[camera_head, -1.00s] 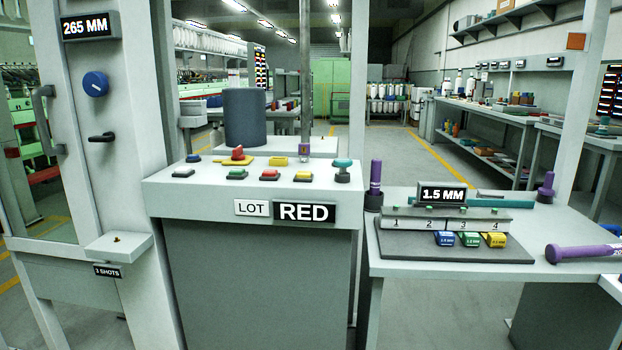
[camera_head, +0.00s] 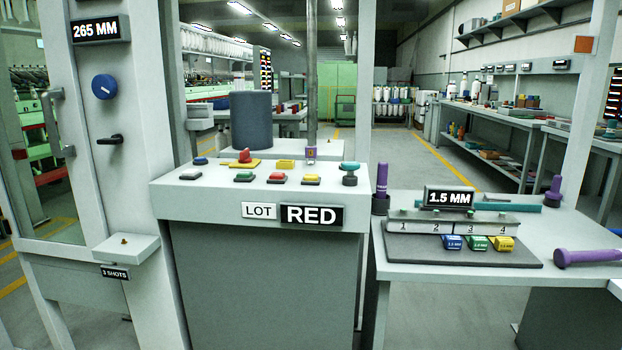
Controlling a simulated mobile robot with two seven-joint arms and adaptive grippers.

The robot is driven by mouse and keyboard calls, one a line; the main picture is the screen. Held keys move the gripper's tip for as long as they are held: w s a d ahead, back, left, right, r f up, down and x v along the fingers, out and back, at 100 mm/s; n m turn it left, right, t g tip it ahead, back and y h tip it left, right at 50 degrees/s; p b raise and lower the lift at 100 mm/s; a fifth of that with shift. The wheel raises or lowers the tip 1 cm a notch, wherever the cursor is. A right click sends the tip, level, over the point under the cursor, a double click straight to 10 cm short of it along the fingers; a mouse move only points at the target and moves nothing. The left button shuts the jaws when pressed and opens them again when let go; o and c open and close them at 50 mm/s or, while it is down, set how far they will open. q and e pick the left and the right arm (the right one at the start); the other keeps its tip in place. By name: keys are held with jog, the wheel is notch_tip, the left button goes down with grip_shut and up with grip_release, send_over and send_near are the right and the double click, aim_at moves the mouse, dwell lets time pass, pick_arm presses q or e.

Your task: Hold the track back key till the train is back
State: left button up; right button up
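The grey console (camera_head: 170,198) stands in the middle with a sign reading LOT RED. No lettering on the keys is readable, so I cannot tell which is track back. I cannot pick out a train. Neither gripper is in view.
A grey post with a 265 MM display (camera_head: 95,29) and blue dial (camera_head: 104,86) stands left, with a small ledge (camera_head: 124,249) below. The right table (camera_head: 440,270) bears a 1.5 MM display (camera_head: 449,198), a numbered rack and a purple tool (camera_head: 587,257). An aisle runs behind.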

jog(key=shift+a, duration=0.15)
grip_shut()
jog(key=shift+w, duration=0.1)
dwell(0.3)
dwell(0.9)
